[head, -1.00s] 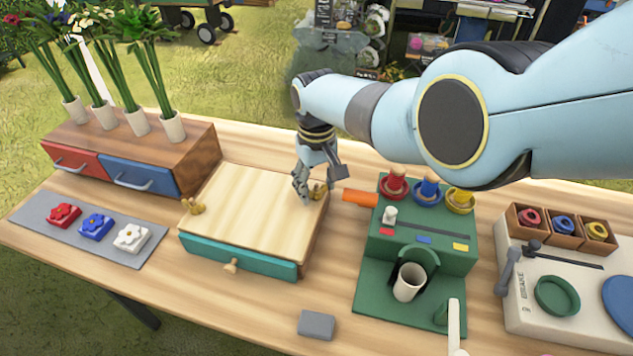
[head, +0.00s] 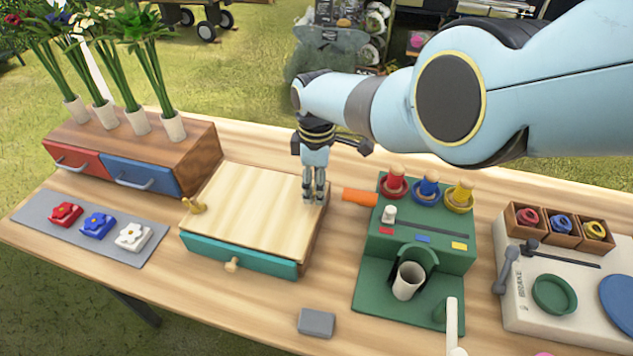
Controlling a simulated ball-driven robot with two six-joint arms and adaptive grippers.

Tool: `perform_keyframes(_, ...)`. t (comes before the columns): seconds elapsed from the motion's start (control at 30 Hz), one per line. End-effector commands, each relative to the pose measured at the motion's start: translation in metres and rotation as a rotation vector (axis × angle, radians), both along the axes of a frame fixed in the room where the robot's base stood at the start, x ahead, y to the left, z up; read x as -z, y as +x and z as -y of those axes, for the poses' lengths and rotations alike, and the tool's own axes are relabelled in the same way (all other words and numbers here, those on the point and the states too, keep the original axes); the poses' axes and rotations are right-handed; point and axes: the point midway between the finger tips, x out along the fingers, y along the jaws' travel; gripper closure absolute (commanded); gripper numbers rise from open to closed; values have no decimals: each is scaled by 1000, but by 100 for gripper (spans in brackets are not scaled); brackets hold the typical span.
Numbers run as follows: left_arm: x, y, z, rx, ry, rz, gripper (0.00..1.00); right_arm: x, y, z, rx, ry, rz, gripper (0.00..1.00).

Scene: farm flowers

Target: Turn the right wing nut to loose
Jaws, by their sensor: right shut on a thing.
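A pale wooden box (head: 252,205) with a teal drawer front (head: 238,256) stands in the middle of the table. A brass left wing nut (head: 194,205) sits on its left side. My right gripper (head: 313,199) points down at the right end of the box top. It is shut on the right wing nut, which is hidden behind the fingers. My left gripper is not in view.
An orange piece (head: 360,197) lies just right of the box, beside a green station (head: 421,246) with red, blue and yellow knobs. A grey block (head: 316,323) lies in front. A red and blue drawer cabinet (head: 200,150) with flower vases stands at the back left.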

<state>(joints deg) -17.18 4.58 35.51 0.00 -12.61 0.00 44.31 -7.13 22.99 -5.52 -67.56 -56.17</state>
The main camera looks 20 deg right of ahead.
Motion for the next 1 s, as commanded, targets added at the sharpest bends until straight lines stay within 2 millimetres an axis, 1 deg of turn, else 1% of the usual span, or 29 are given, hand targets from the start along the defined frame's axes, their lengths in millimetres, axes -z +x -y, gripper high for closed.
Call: perform_keyframes(1.0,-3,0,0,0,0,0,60,1,-1,0,-963,1,-3,82)
